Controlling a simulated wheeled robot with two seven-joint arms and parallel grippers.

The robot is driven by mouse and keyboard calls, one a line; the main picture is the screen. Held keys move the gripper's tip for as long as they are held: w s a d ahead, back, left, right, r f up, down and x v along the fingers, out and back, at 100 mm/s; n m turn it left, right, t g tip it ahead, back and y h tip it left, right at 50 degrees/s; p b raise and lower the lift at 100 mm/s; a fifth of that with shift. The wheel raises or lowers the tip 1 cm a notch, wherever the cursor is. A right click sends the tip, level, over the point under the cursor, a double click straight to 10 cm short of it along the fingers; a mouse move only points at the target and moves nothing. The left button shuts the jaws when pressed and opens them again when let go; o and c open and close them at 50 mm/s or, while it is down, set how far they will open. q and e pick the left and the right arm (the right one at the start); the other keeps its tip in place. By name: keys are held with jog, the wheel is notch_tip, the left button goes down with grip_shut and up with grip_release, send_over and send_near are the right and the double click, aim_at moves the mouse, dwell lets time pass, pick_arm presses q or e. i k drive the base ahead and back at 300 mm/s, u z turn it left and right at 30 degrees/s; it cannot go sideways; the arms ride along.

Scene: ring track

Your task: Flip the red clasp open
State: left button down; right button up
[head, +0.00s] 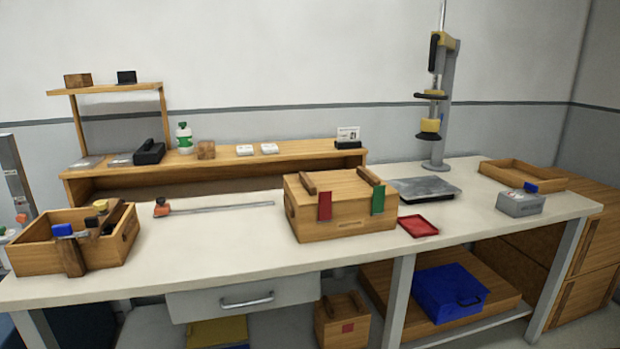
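A wooden box (311,229) with a lid stands on the white workbench, right of the middle. The red clasp (325,206) is a flat red plate hanging down the left part of the box's front. The green clasp (377,200) hangs on the front near the right corner. Both look flat against the box. Two dark wooden bars lie on top of the lid, one above each clasp. Neither of my grippers is in view, and nothing touches the box from the front.
A red tray (418,226) lies right of the box, with a grey plate (425,189) behind it. A long rod tool (220,208) lies to the left. An open wooden tool crate (120,248) stands at far left. The bench (225,245) is clear in front of the box.

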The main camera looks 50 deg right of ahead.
aim_at(324, 198)
jog(key=z, duration=1)
jog(key=i, duration=1.15)
jog(key=z, duration=1.1)
